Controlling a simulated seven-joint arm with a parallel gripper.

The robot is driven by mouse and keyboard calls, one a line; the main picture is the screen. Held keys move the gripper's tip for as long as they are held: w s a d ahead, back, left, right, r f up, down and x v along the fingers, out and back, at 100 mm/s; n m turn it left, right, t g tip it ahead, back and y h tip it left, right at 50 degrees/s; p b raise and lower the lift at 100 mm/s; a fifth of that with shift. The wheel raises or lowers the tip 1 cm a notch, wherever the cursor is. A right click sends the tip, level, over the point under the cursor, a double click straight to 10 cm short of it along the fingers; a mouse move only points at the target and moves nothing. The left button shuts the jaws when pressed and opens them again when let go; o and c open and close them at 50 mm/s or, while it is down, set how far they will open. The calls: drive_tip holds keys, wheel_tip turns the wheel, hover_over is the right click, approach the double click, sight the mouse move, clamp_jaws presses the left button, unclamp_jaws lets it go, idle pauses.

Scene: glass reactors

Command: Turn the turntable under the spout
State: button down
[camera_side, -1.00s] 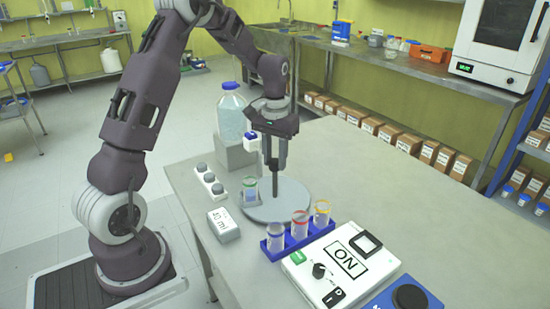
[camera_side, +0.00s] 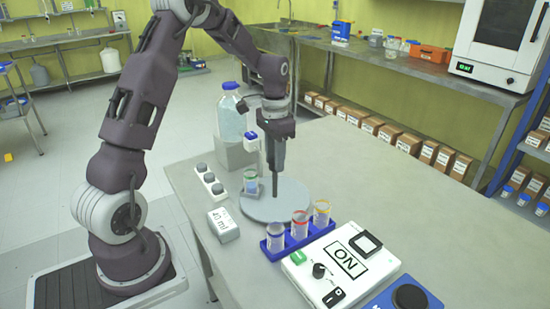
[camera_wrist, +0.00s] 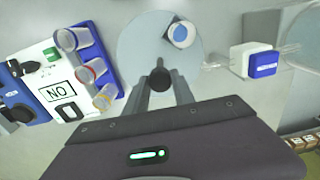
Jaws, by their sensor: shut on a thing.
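The grey round turntable (camera_side: 262,211) lies on the bench, with a dark upright post (camera_side: 276,188) on it. My gripper (camera_side: 276,172) is shut on the post, pointing down. In the wrist view the post's round top (camera_wrist: 159,79) sits between the fingers. A green-rimmed beaker (camera_side: 251,185) stands on the turntable, left of the post; its opening shows in the wrist view (camera_wrist: 181,34). The white and blue valve block (camera_side: 251,151) has glass tubing. Its spout (camera_wrist: 212,67) ends near the disc's edge in the wrist view, apart from the beaker's opening.
A large blue-capped bottle (camera_side: 231,115) stands on a grey block behind. A 40 ml display box (camera_side: 223,225) and a strip of grey knobs (camera_side: 210,179) are at left. A blue rack (camera_side: 298,242) with three beakers and an ON panel (camera_side: 340,265) are in front.

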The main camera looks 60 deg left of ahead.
drive_tip(key=shift+m, duration=4.4)
drive_tip(key=c, duration=1.1)
unclamp_jaws()
drive_tip(key=shift+o, duration=0.2)
wheel_tip(320, 180, up, 7)
drive_tip(key=shift+r, duration=0.1)
